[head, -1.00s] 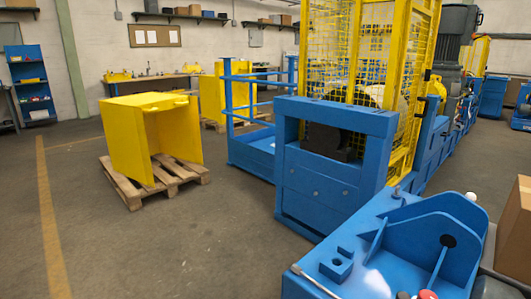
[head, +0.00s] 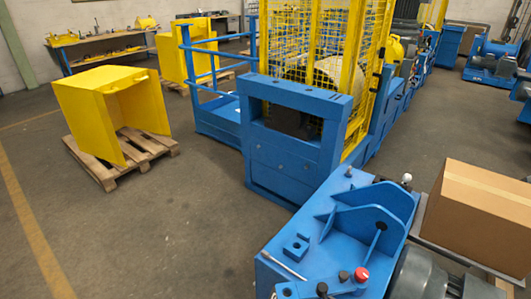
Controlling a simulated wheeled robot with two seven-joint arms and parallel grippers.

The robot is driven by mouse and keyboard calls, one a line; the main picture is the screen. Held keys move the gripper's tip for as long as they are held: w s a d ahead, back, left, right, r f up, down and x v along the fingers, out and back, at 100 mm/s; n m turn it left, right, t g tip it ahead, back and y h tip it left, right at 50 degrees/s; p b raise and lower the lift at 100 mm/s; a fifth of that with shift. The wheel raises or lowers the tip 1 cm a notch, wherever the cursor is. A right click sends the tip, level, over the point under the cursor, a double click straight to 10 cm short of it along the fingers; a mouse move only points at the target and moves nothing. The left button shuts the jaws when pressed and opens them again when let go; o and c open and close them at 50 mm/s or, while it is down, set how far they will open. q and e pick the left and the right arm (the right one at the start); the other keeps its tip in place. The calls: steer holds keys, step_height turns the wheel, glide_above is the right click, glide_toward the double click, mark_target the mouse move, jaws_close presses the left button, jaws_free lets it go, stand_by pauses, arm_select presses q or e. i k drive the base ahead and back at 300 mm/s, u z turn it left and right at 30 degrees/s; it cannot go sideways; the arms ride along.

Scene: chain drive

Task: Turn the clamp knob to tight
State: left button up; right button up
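A blue machine bed (head: 335,240) with upright brackets is at the lower right of the head view. A red knob (head: 361,274) is near its front edge, with a black knob (head: 343,276) beside it and another dark knob (head: 322,288) to the left. A white ball knob (head: 407,178) and a small grey post (head: 349,172) are at its far edge. I cannot tell which of these is the clamp knob or how it is set. Neither of my grippers is in view.
A cardboard box (head: 482,208) stands right of the bed, behind a grey motor (head: 440,275). A rod-like tool (head: 284,265) lies on the bed. A blue frame (head: 290,150) with a yellow cage stands behind. A yellow guard (head: 110,115) rests on a pallet; open floor lies at left.

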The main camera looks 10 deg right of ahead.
mark_target(361, 274)
steer(key=z, duration=0.9)
